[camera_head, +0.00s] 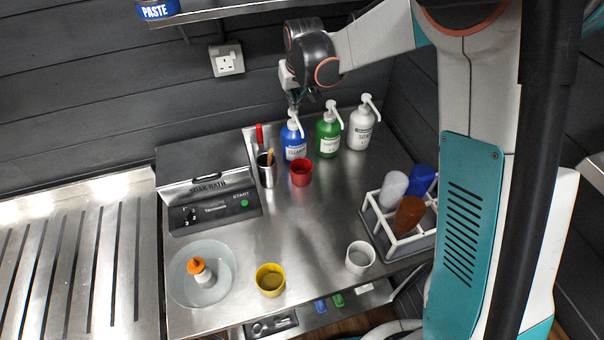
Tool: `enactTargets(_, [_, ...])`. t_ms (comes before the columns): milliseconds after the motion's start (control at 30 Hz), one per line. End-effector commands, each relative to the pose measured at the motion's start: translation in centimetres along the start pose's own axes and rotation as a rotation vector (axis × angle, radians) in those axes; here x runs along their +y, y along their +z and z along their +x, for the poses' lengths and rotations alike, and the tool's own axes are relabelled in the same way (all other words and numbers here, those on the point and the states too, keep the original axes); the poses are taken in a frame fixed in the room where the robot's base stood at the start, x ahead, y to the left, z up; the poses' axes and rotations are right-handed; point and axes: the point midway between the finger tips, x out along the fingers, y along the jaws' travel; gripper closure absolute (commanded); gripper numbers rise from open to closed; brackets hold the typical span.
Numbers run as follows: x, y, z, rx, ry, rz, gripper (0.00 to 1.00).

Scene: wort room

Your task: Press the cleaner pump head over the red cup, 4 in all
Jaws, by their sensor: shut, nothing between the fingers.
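The blue pump bottle (294,142), whose label seems to read cleaner, stands upright at the back of the steel counter. Its white pump head (292,121) is on top, with the spout toward the front. The red cup (301,173) stands upright just in front of this bottle, below the spout side; I cannot make out what is inside it. My gripper (295,103) is shut and empty, pointing down directly above the blue bottle's pump head. Whether the fingertips touch the head I cannot tell.
Green (328,131) and white (361,127) pump bottles stand to the right. A soak bath unit (210,195), yellow cup (271,280), white cup (360,257) and bottle rack (402,240) surround a clear counter middle.

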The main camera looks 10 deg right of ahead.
Motion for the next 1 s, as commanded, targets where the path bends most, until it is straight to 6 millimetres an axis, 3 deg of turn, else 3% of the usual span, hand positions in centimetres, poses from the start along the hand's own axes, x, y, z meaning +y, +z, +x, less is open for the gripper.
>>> enactTargets(600, [0.0,0.0,0.1,0.0,0.0,0.0,1.0])
enactTargets(1000, [0.0,0.5,1.1,0.0,0.0,0.0,1.0])
